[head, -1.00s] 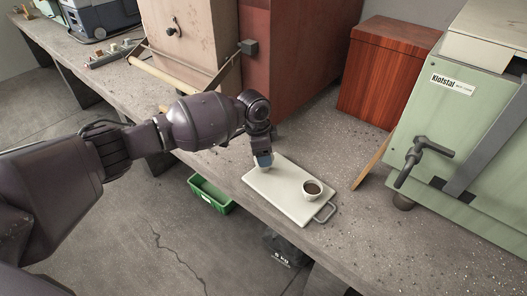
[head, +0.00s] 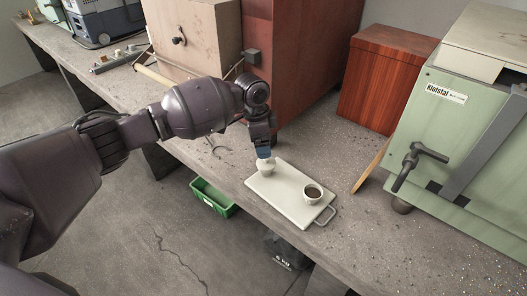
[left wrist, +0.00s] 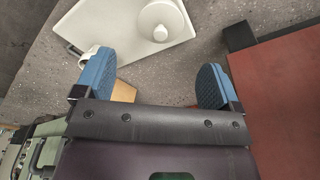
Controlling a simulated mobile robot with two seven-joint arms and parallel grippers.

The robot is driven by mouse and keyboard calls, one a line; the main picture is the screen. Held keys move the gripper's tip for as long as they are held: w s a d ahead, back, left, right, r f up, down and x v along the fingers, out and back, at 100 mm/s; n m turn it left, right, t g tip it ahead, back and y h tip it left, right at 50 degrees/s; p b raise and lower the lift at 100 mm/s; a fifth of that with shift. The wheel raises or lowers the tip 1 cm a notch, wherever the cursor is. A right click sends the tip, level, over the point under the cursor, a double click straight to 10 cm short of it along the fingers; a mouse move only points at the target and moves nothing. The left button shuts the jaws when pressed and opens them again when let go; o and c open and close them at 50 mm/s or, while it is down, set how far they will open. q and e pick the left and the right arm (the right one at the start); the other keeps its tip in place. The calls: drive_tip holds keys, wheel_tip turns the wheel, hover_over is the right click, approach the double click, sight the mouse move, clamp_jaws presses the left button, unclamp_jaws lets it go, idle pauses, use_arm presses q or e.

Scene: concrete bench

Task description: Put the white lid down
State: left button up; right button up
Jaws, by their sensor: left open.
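My left gripper (head: 264,151) is just above the lid in the head view. In the left wrist view my left gripper (left wrist: 155,82) has its blue fingers wide apart with nothing held between them. My right gripper is not in view.
A white cup of dark liquid (head: 313,193) stands at the tray's right end, by its metal handle (head: 326,217). A red-brown box (head: 388,78) and green machine (head: 462,130) stand behind and right. The bench's front edge is close to the tray. A green crate (head: 213,197) is below.

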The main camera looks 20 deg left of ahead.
use_arm(q)
wheel_tip(320, 180, up, 5)
drive_tip(key=s+d+f, duration=0.1)
drive_tip(key=s+f, duration=0.1)
drive_tip(key=f, duration=0.1)
drive_tip(key=s+d+f+t+h, duration=0.1)
drive_tip(key=s+d+f, duration=0.1)
drive_tip(key=s+f, duration=0.1)
drive_tip(key=s+d+f+h, duration=0.1)
drive_tip(key=s+d+f, duration=0.1)
drive_tip(key=s+f, duration=0.1)
drive_tip(key=shift+s+d+f+n+t+p, duration=0.1)
drive_tip(key=shift+d+f+n+t+p, duration=0.1)
drive_tip(key=shift+f, duration=0.15)
drive_tip(key=shift+s+d+f+n+t+p, duration=0.1)
drive_tip(key=shift+f+n+t+p, duration=0.1)
drive_tip(key=shift+f, duration=0.15)
drive_tip(key=s+d+f+n+t+h, duration=0.2)
drive_tip(key=s+d+f+n+t, duration=0.15)
drive_tip(key=s, duration=0.45)
drive_tip(key=s+a+f+n+t+y, duration=0.2)
drive_tip(key=s+a+n, duration=0.1)
drive_tip(key=s+a, duration=0.4)
drive_tip(key=s+a+f+n+t+y, duration=0.2)
drive_tip(key=s+a, duration=0.6)
drive_tip(key=s, duration=0.5)
drive_tip(key=shift+s+f+n+t+y, duration=0.4)
drive_tip(key=shift+f+n+y, duration=0.45)
drive_tip(key=shift+n, duration=0.4)
